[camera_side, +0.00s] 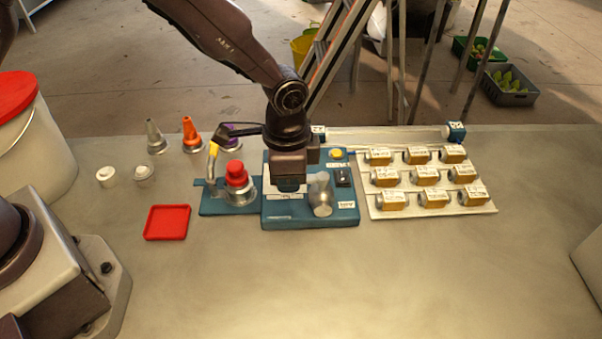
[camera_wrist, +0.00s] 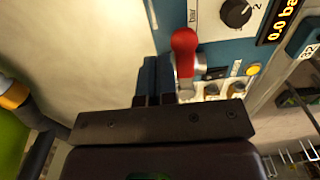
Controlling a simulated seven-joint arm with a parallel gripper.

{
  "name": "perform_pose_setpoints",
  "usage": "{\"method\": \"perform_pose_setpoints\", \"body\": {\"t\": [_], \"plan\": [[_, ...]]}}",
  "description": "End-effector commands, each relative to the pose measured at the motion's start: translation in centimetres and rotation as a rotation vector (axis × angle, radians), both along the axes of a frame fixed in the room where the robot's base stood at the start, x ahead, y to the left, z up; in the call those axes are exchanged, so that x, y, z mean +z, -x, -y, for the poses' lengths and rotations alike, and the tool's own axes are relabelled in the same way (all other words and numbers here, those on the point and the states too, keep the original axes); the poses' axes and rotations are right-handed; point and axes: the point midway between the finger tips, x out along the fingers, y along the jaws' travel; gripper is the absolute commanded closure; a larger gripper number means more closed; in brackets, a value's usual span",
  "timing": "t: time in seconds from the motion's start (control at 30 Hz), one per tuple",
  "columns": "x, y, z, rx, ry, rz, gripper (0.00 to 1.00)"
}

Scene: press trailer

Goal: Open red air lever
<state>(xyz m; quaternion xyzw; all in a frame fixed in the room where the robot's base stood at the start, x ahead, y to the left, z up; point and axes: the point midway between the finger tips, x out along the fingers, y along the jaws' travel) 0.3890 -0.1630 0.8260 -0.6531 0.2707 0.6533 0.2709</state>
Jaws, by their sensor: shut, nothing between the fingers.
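The red air lever (camera_wrist: 184,45) shows in the wrist view as a rounded red handle on a metal fitting, in front of a blue panel. My gripper (camera_wrist: 154,65) is shut and empty. Its dark fingers are just left of the lever in that view, very close to it; I cannot tell whether they touch. In the side view my gripper (camera_side: 288,182) is over the blue press station (camera_side: 280,215), and I cannot make out the lever there.
The wrist view shows a black dial (camera_wrist: 236,13) and a yellow button (camera_wrist: 253,69) near the lever. In the side view, a red-capped metal cylinder (camera_side: 238,182) stands left of my gripper. A pale tray (camera_side: 430,209) of several labelled parts is right. The front table is clear.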

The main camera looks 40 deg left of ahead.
Motion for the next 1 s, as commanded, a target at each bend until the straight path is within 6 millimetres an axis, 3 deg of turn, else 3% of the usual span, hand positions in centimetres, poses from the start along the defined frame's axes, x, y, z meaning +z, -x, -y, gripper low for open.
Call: {"method": "perform_pose_setpoints", "body": {"t": [0.13,0.43,0.77,1.0], "plan": [[-0.9,0.0,0.0,0.000,0.000,0.000,1.00],[-0.9,-0.1,-0.1,0.001,0.001,0.001,1.00],[-0.9,-1.2,-2.0,0.004,-0.001,-0.001,1.00],[-0.9,-1.3,-2.1,0.002,-0.001,0.001,1.00]]}}
